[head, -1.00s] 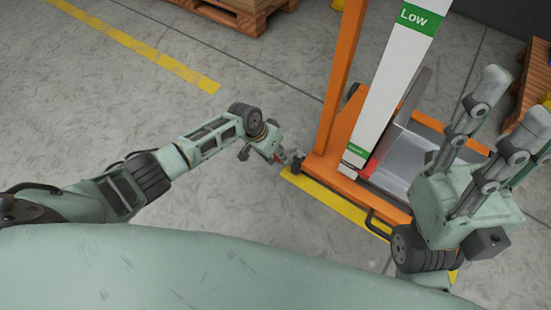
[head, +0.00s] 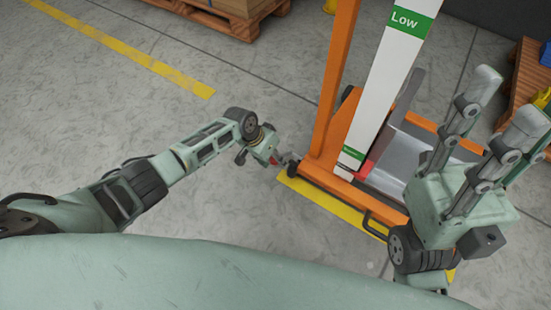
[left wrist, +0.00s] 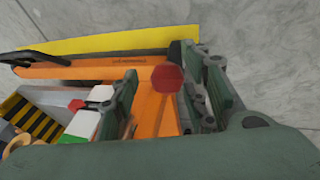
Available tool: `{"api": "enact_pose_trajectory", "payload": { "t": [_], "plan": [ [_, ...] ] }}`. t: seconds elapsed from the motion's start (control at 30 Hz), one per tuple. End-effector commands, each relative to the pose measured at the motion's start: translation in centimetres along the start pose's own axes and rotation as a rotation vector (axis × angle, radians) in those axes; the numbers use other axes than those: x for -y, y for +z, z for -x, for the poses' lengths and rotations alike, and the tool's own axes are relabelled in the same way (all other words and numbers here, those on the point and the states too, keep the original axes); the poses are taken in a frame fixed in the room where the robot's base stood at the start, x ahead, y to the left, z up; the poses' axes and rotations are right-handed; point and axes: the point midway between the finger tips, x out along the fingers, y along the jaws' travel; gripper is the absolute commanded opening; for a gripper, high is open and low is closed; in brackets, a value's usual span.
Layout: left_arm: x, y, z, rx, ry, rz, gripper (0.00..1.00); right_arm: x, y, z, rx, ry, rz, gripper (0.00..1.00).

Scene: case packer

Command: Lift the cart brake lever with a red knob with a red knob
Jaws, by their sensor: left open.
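The red knob (left wrist: 167,78) of the brake lever shows in the left wrist view, between the two fingers of my left gripper (left wrist: 165,92). The fingers stand apart on either side of it, and I cannot tell whether they touch it. The lever's shaft is not clearly visible. The orange cart (head: 322,172) stands right of my left gripper (head: 286,159) in the head view, and the gripper is close to the cart's left lower corner. There, the knob is a small red patch (head: 274,160) at the gripper. My right gripper (head: 505,95) is open and empty, raised at the right.
A white post with a green "Low" label (head: 405,20) rises from the cart. A yellow strip (head: 330,208) and a dark handle (head: 380,226) run along the cart's near edge. Wooden pallets stand at the back (head: 232,22) and right (head: 525,75). The floor at left is clear.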

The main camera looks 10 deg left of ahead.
Motion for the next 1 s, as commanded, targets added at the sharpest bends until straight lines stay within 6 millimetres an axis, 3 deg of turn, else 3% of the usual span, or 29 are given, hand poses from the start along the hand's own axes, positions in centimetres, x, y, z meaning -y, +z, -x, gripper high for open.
{"api": "enact_pose_trajectory", "payload": {
  "t": [0.27,0.7,1.0],
  "plan": [
    [0.2,0.0,1.8,-0.002,-0.002,-0.001,0.42,0.0,-0.1,-0.1,-0.003,0.000,0.001,0.40],
    [0.0,0.0,10.3,-0.002,0.000,-0.002,0.42,0.0,0.0,0.0,-0.001,0.000,0.001,0.40],
    [-0.1,0.0,12.0,0.001,0.000,-0.001,0.42,0.0,0.0,0.0,-0.001,0.000,0.000,0.40]
  ]
}}
